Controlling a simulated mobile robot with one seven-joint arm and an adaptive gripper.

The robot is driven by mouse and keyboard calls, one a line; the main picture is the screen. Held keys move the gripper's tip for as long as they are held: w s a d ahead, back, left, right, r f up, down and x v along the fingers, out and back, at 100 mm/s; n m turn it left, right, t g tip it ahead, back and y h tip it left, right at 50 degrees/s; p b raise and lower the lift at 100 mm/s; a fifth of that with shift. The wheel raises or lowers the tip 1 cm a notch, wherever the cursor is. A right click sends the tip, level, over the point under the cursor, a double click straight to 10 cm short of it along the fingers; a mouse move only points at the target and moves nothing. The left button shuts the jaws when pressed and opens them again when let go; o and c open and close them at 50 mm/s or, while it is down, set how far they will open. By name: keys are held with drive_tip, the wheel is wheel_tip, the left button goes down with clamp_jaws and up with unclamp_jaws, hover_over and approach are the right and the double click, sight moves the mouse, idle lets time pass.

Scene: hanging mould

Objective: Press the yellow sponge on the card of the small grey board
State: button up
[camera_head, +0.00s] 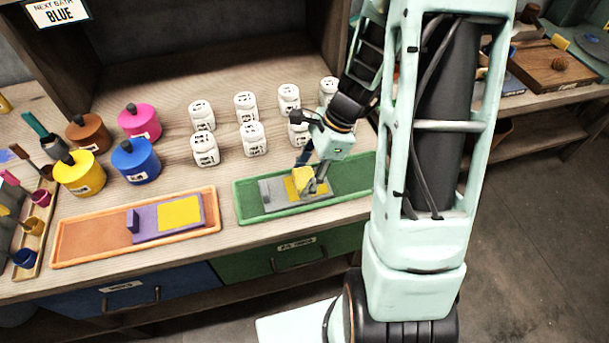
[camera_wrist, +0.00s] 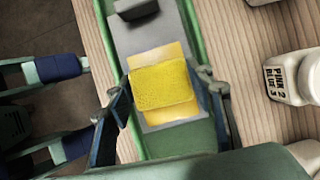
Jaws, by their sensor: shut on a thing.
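The small grey board (camera_head: 268,194) lies in the green tray (camera_head: 243,212), with its raised block at the left end in the head view. Its card (camera_wrist: 157,54) shows yellow around the sponge in the wrist view. My gripper (camera_wrist: 163,86) is shut on the yellow sponge (camera_wrist: 165,85), one finger on each side. The sponge (camera_head: 302,179) is over the card and covers its middle. I cannot tell whether it touches the card. My arm and fingers partly hide the board's right end in the head view.
An orange tray (camera_head: 80,238) at left holds a purple board (camera_head: 146,228) with a yellow card (camera_head: 180,213). Several white jars (camera_head: 254,140) stand close behind the green tray. Coloured pots, including a blue one (camera_head: 136,162), stand at back left.

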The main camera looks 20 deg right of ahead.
drive_tip(key=shift+s, duration=0.1)
idle(0.3)
drive_tip(key=shift+r+p, duration=3.1)
drive_tip(key=shift+r, duration=0.35)
